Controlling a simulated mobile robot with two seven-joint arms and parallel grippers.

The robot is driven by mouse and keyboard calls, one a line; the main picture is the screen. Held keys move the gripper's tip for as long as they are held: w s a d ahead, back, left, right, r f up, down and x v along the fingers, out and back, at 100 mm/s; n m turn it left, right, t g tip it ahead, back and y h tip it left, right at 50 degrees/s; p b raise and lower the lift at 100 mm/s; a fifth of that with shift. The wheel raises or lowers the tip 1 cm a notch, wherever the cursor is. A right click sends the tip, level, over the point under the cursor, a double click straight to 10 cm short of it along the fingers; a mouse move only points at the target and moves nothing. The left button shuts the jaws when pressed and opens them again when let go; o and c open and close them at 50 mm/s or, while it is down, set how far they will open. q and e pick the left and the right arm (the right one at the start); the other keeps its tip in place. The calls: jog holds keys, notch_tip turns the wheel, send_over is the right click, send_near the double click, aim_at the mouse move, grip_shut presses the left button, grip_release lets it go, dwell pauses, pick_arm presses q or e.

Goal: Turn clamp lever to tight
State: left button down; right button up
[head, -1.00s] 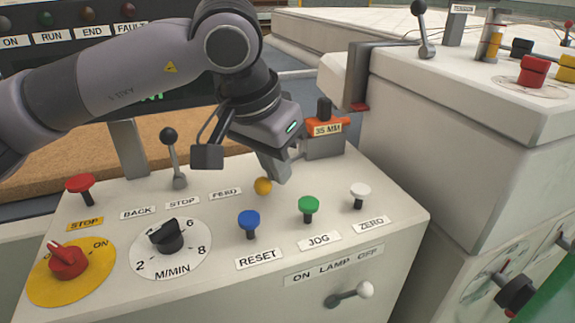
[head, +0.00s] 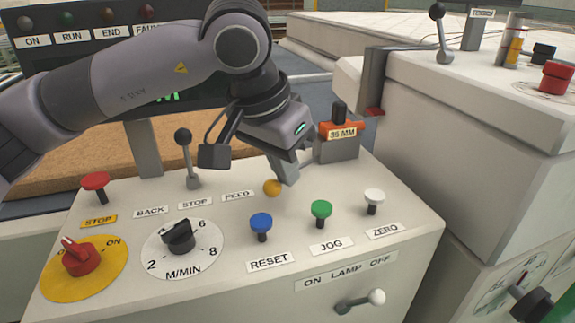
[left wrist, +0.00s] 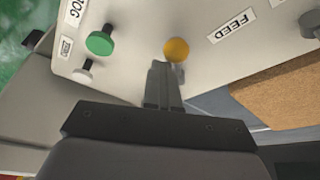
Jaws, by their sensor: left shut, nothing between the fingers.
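A yellow-orange ball knob (head: 272,187) is on the sloped panel, right of the FEED label; I take it as the clamp lever's end. Its arm is mostly hidden behind my gripper, and no tight mark is readable. An orange block marked 35 MM (head: 342,131) on a grey base stands behind it. My left gripper (head: 289,180) is shut and empty, its fingertips just right of the knob. In the left wrist view the knob (left wrist: 176,50) lies right beside the fingertips (left wrist: 158,68); I cannot tell whether they touch. My right gripper is not in view.
A black-ball lever (head: 185,160) stands behind the BACK, STOP and FEED labels. Blue (head: 261,224), green (head: 321,210) and white (head: 374,197) buttons stand in front. A red stop button (head: 95,184) is at left. A large white machine block (head: 450,140) rises at right.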

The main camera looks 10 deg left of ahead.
aim_at(274, 191)
pick_arm(q)
jog(key=v, duration=0.6)
jog(key=shift+s+a+f, duration=0.1)
jog(key=shift+s, duration=0.05)
jog(key=shift+s+r+p, duration=0.15)
jog(key=shift+r+p, duration=0.15)
jog(key=shift+r, duration=0.35)
